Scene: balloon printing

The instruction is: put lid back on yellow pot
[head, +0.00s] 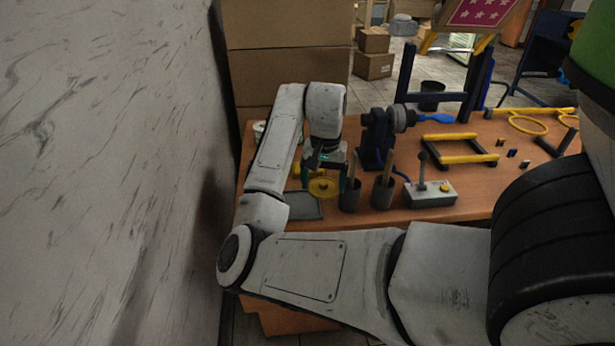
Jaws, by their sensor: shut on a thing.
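My gripper (325,178) points down over the left part of the wooden table, with its fingers on both sides of a round yellow lid (323,189). It is shut on this lid, which has a small knob-like middle. A bit of yellow (297,171) shows just left of and behind the gripper. It may be part of the yellow pot, but my arm and gripper cover most of it. I cannot tell whether the lid touches the pot.
Two dark cups (350,197) with wooden sticks stand close right of the lid. A grey tray (305,207) lies in front. A grey control box with a lever (431,193), a dark clamp-like device (377,139) and a yellow frame (460,158) stand farther right. A marbled wall (110,170) bounds the left.

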